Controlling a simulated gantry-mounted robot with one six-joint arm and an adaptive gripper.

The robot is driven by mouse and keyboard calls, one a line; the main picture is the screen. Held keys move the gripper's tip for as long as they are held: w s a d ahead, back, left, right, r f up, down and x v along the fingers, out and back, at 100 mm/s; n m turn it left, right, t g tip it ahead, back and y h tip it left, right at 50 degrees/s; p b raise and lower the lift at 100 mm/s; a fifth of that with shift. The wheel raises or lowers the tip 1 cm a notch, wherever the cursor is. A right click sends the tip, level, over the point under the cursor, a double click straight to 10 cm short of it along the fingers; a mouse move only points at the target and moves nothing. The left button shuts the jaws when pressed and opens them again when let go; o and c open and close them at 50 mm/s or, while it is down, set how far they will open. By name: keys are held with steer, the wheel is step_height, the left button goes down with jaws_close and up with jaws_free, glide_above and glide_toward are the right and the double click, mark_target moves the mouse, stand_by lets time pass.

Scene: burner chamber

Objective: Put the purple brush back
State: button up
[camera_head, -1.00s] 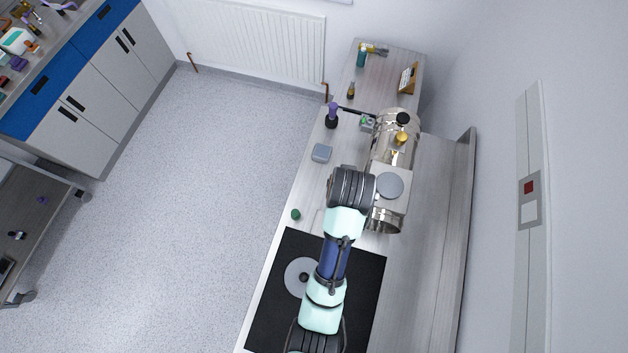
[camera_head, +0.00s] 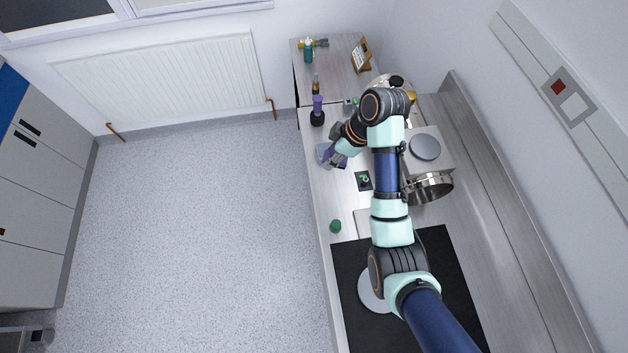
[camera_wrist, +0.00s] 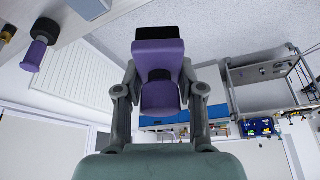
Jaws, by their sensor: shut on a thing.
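The purple brush (camera_wrist: 158,52), purple with a black end, is held between the fingers of my gripper (camera_wrist: 158,92) in the wrist view. My gripper (camera_head: 337,153) is shut on it, and the brush (camera_head: 341,161) shows small and partly hidden in the head view. A second purple-topped thing with a black lower part (camera_head: 317,108) stands upright on the bench just beyond my gripper. It also shows at the upper left of the wrist view (camera_wrist: 36,54).
A metal burner chamber (camera_head: 432,186) stands right of my arm. A green knob-like thing (camera_head: 335,226) and a small dark square (camera_head: 363,181) lie on the bench. A teal bottle (camera_head: 308,52) and an amber bottle (camera_head: 316,84) stand farther back. Open floor lies to the left.

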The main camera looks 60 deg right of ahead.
mark_target(324, 191)
step_height(324, 191, down, 20)
steer(key=b, duration=0.2)
steer(key=shift+r+b, duration=0.15)
steer(key=shift+b, duration=0.25)
steer(key=o, duration=1.1)
steer(key=shift+s+r, duration=0.1)
steer(key=shift+r, duration=0.25)
steer(key=p+v, duration=0.1)
steer(key=v, duration=1)
steer(key=shift+s+r+p, duration=0.15)
steer(key=shift+p, duration=0.2)
